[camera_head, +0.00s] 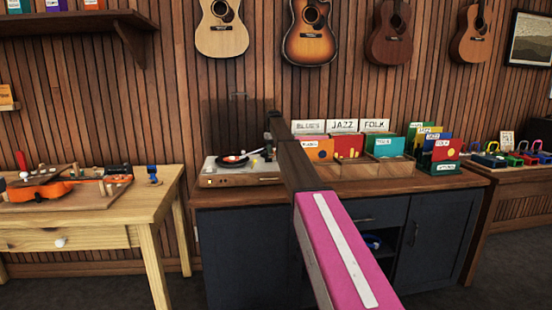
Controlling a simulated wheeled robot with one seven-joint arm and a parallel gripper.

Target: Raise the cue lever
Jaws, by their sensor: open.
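The turntable (241,181) stands on the left end of the dark cabinet's wooden top. A black record with a red label (232,158) lies on it. Its smoky, see-through lid (228,120) stands raised behind. The cue lever is too small to pick out among the small parts at the platter's right side. My gripper (267,150) is small and dark at the end of my arm, by the turntable's right rear. It is open. My arm hides part of the turntable's right edge, and I cannot tell whether the gripper touches anything there.
Record crates (372,168) with Blues, Jazz and Folk signs stand close to the right of my arm. A wooden workbench (150,207) with an orange ukulele (40,190) is at left. Guitars hang on the slatted wall above. Dark floor is free between bench and cabinet.

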